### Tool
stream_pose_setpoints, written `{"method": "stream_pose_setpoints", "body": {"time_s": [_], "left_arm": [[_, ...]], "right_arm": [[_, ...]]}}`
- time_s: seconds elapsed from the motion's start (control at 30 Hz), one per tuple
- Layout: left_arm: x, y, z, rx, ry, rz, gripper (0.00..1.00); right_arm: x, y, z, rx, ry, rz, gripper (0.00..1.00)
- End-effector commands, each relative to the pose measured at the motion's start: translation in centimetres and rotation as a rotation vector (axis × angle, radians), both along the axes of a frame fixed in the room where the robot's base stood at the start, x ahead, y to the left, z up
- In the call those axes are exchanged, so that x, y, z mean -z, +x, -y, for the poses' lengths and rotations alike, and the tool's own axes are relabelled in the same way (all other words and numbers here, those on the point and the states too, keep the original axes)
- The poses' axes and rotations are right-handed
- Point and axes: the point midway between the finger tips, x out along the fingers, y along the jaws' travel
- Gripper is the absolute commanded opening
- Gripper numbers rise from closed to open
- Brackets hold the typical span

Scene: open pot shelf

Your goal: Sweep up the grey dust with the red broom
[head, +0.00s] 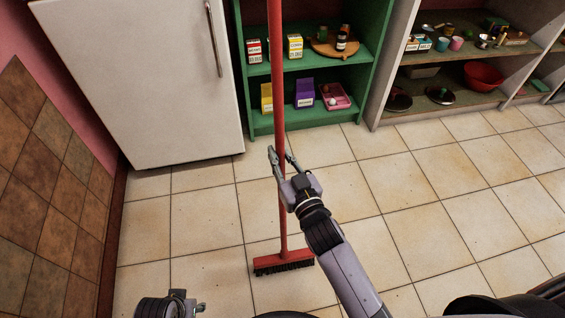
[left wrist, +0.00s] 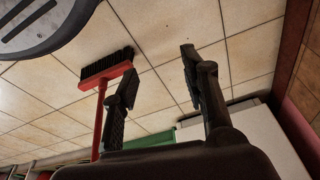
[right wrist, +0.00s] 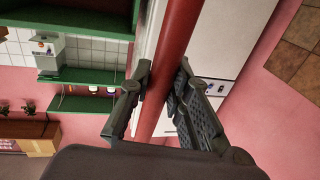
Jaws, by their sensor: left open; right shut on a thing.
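The red broom (head: 277,90) stands nearly upright in the head view, its red head with dark bristles (head: 284,263) down on the tiled floor. My right gripper (head: 281,155) is shut on the red handle partway up. The right wrist view shows the handle (right wrist: 185,35) between its two fingers. My left gripper (head: 180,298) is low at the bottom edge of the head view. In the left wrist view it is open and empty (left wrist: 160,62), with the broom head (left wrist: 103,72) beyond its fingers to the left. I cannot make out any grey dust for certain.
A white fridge (head: 135,75) stands at the back left, beside a green shelf (head: 308,70) holding boxes and a wooden board. A pale shelf (head: 450,95) with a red bowl (head: 483,76) is at the right. A brown tiled wall is at the left. The floor (head: 430,190) is open.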

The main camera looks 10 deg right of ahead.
Motion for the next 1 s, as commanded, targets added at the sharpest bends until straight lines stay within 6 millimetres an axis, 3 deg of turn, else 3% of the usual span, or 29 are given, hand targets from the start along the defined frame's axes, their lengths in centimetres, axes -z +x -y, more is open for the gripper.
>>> {"method": "stream_pose_setpoints", "body": {"time_s": [0.1, 0.43, 0.7, 1.0], "left_arm": [[0.4, -0.1, 0.0, 0.001, 0.000, -0.002, 0.41], [0.9, 0.1, 0.0, 0.001, 0.001, -0.003, 0.41], [-0.2, 0.4, 0.1, 0.000, -0.001, 0.006, 0.41], [-0.7, -0.2, 0.0, -0.002, -0.001, -0.004, 0.41]], "right_arm": [[-0.4, 1.3, 0.0, 0.000, -0.002, 0.008, 0.00], [-0.4, 3.0, 0.0, 0.000, 0.002, 0.007, 0.00], [-0.2, 5.8, 0.3, 0.000, 0.009, 0.007, 0.00], [-0.2, 7.3, 0.4, 0.001, 0.011, 0.008, 0.00]]}}
